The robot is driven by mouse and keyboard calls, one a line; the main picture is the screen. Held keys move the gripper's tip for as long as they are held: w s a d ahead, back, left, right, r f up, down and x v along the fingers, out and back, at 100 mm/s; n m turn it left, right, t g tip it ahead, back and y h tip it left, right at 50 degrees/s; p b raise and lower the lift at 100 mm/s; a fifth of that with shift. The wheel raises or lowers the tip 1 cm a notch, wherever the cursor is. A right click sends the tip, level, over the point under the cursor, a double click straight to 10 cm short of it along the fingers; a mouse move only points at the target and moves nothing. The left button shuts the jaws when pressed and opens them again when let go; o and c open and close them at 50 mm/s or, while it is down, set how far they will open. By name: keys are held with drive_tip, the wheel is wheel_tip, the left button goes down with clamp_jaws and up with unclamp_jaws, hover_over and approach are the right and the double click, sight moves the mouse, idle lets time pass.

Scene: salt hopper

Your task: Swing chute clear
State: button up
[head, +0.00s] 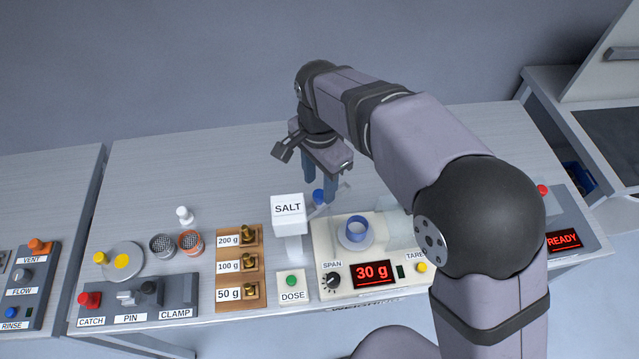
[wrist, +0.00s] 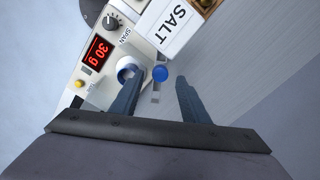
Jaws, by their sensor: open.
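The salt hopper (head: 288,208) is a white box marked SALT; it also shows in the wrist view (wrist: 172,22). Beside it is a blue knob (head: 318,197) on a thin grey bar, which looks like the chute (wrist: 155,97). The bar points away from the scale cup towards the back. My gripper (head: 319,186) is open and points down above the knob. In the wrist view the blue knob (wrist: 160,73) shows between the two fingertips, with gaps on both sides. I cannot tell how far the fingertips are above it. Nothing is held.
A blue cup (head: 358,229) stands on the scale (head: 330,248), whose display (head: 374,274) reads 30 g. A DOSE button (head: 292,282) sits in front of the hopper. Brass weights (head: 248,265) stand in a wooden rack at left. The table behind the hopper is clear.

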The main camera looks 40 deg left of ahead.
sight(318, 202)
drive_tip(key=shift+f+p, duration=0.3)
drive_tip(key=shift+f, duration=1)
clamp_jaws()
